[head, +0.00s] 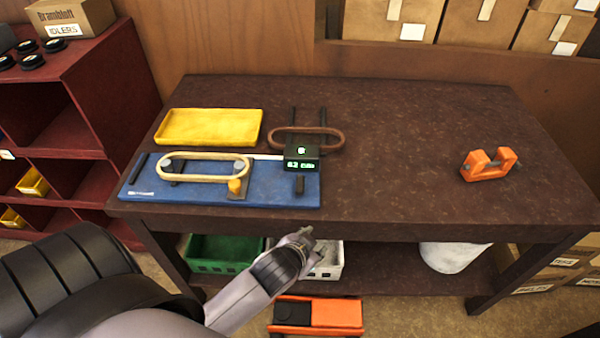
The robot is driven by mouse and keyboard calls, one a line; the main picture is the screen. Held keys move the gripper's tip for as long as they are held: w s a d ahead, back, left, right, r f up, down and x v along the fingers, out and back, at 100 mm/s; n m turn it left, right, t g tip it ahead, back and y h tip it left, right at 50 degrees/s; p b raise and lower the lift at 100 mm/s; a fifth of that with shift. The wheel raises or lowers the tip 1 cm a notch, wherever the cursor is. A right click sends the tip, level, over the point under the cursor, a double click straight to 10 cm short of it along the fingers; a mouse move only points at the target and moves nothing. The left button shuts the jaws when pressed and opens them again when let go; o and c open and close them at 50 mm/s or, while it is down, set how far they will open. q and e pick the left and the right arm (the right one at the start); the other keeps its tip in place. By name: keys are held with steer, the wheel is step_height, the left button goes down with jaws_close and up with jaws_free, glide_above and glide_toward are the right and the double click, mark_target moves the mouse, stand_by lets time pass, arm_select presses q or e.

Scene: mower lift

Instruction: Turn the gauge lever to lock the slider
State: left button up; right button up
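A blue gauge board (270,193) lies on the left front of the dark table. A black gauge block (301,152) with a lit green-and-white readout sits at its right end; a white mark shows on its upper face. I cannot make out the lever or its position clearly. A cream belt loop (205,155) lies around two posts on the board. An orange-yellow knob (235,186) and a short dark post (299,184) stand near the front edge. My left gripper (304,238) is in front of the table edge, apart from the board; its fingers are unclear. My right gripper is out of view.
A brown belt loop (306,129) hangs around dark pegs behind the gauge. A yellow tray (209,127) lies behind the board. An orange clamp (489,164) stands at the right. The table's middle right is clear. A red shelf (75,80) stands at the left.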

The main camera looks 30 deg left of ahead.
arm_select(q)
steer(key=w+d+r+m+t+h, duration=0.2)
steer(key=w+r+t, duration=0.35)
steer(key=r, duration=0.65)
steer(key=w+d+r+m+t+h, duration=0.1)
steer(key=w+d+r+m+t, duration=0.2)
steer(key=w+r, duration=0.65)
steer(key=s+d+r+m+t+h, duration=0.25)
steer(key=d+r+m+h, duration=0.35)
steer(key=r, duration=0.5)
steer(key=d+r+m+g+h, duration=0.2)
steer(key=d+m+g+h, duration=0.1)
steer(key=m+h, duration=0.35)
steer(key=m+g+y, duration=1)
steer(key=g+y, duration=0.5)
steer(key=g, duration=0.2)
glide_above(300, 182)
step_height(300, 182, down, 11)
steer(key=shift+h, duration=0.25)
step_height(300, 182, down, 16)
steer(key=p, duration=0.3)
steer(key=shift+f, duration=0.25)
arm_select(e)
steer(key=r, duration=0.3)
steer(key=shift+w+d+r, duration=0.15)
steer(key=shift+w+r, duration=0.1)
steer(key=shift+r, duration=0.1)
